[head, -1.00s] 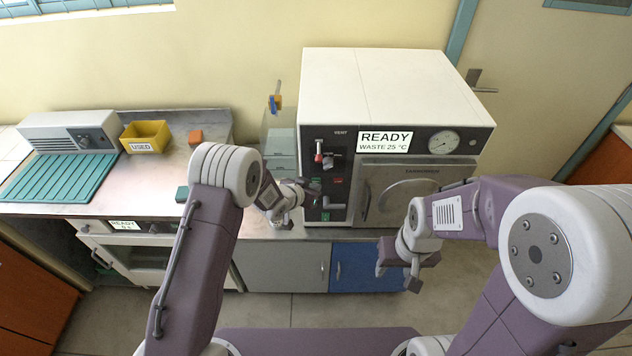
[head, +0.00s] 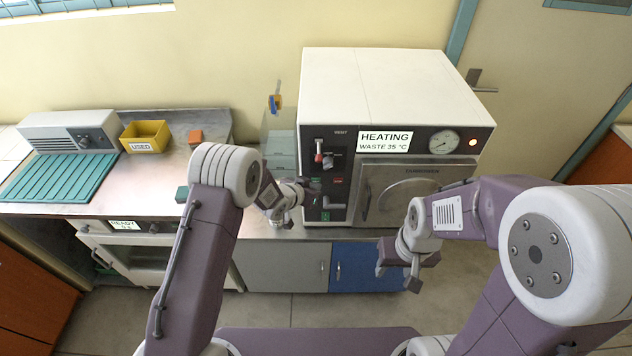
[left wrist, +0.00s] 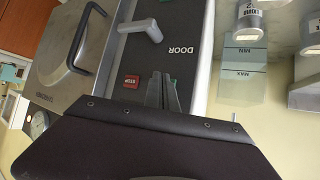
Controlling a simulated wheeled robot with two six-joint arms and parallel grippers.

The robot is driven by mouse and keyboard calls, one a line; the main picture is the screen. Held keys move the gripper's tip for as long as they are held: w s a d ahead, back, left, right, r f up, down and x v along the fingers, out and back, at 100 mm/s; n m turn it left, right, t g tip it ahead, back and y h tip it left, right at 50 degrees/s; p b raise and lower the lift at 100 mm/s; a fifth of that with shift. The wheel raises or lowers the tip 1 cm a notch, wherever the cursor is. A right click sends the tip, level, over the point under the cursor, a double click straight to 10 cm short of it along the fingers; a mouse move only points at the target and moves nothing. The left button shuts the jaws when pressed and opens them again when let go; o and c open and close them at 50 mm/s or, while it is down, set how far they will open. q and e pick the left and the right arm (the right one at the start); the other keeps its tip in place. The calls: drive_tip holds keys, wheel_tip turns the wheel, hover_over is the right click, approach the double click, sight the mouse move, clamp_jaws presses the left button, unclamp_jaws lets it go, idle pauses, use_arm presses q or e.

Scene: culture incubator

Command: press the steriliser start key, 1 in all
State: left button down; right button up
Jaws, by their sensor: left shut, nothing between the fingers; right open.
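The steriliser (head: 390,90) is a white box with a dark front panel. Its display (head: 385,142) reads HEATING, WASTE 35 °C, and an orange lamp (head: 472,142) is lit at the right. In the left wrist view, a red STOP key (left wrist: 131,81) shows beside a green key (left wrist: 171,82), which my fingers partly hide. My left gripper (head: 313,190) is shut and empty, its tips close in front of the green key; I cannot tell whether they touch. My right gripper (head: 398,272) is open and empty, low in front of the steriliser.
A door lever (left wrist: 143,28) and a round gauge (head: 444,141) are on the steriliser front. A yellow USED bin (head: 146,137), an orange block (head: 195,137) and a teal ribbed mat (head: 60,178) are on the left counter. Clear containers (head: 281,150) stand left of the steriliser.

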use_arm(q)
drive_tip(key=shift+s, duration=0.55)
drive_tip(key=shift+s, duration=0.1)
drive_tip(key=s+b, duration=0.1)
drive_tip(key=s, duration=0.3)
drive_tip(key=shift+s, duration=0.4)
idle(0.4)
